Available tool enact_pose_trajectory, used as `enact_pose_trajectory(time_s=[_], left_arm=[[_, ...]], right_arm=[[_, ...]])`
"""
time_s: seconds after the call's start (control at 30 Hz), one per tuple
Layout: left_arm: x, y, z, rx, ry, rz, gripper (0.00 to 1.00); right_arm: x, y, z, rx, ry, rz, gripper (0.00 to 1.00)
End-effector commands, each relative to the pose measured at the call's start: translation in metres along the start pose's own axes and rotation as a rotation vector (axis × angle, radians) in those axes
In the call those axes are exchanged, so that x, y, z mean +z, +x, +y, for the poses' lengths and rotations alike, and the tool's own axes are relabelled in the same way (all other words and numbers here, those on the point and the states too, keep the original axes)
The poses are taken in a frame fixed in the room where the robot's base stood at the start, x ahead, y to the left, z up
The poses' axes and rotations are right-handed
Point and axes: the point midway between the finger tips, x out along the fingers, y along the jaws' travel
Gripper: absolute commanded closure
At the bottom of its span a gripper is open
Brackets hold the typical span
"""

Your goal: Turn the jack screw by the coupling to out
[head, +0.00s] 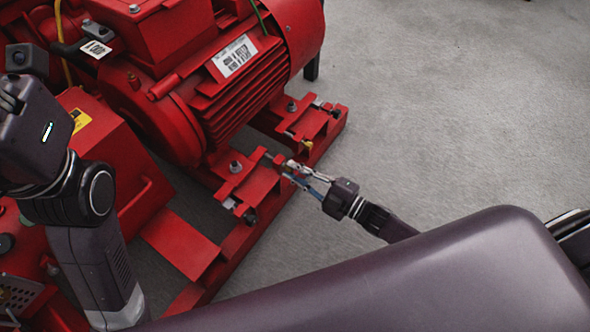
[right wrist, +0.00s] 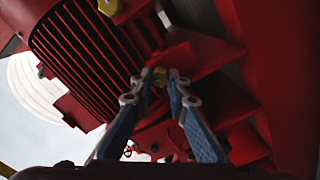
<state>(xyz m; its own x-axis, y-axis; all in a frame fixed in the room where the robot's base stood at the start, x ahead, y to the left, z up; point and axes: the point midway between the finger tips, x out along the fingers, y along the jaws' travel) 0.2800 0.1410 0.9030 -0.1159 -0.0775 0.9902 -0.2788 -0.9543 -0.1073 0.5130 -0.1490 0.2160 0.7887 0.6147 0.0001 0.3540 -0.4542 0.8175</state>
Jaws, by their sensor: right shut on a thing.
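The red motor (head: 225,75) sits on a red base frame (head: 235,250). My right gripper (head: 288,164) reaches in from the right at the motor's near foot, by the frame's edge. In the right wrist view its two blue-padded fingers (right wrist: 164,76) close around a small yellowish jack screw head (right wrist: 160,77). The fingers hide most of the screw, so I cannot tell how far it is turned. My left arm (head: 85,230) stands at the left edge of the head view; its gripper fingers do not show.
Another small yellowish screw (head: 307,144) shows at the motor's farther foot. Bolts (head: 236,167) stand up from the feet. A red guard box (head: 100,150) lies at left. The grey floor (head: 450,110) to the right is clear.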

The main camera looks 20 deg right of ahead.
Motion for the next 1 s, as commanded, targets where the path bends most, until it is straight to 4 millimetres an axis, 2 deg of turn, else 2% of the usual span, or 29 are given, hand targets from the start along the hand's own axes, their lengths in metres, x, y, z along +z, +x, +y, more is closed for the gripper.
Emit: enact_pose_trajectory(time_s=[0.3,0.83,0.87,1.0], left_arm=[[-0.0003,-0.0004,0.0,0.001,0.0,0.001,0.6],[0.001,-0.0015,-0.0002,0.0,0.0,-0.005,0.6],[0.0011,-0.0015,-0.0002,0.0,0.0,-0.005,0.6],[0.0013,-0.0015,-0.0002,0.0,0.0,-0.006,0.6]], right_arm=[[-0.0001,-0.0012,-0.0025,-0.004,-0.12,0.0,1.0],[0.0,-0.0013,-0.0026,-0.003,-0.142,0.0,1.0],[0.0,-0.0013,-0.0026,-0.003,-0.142,0.0,0.84],[0.0,-0.001,-0.0023,-0.003,-0.142,0.0,0.69]])
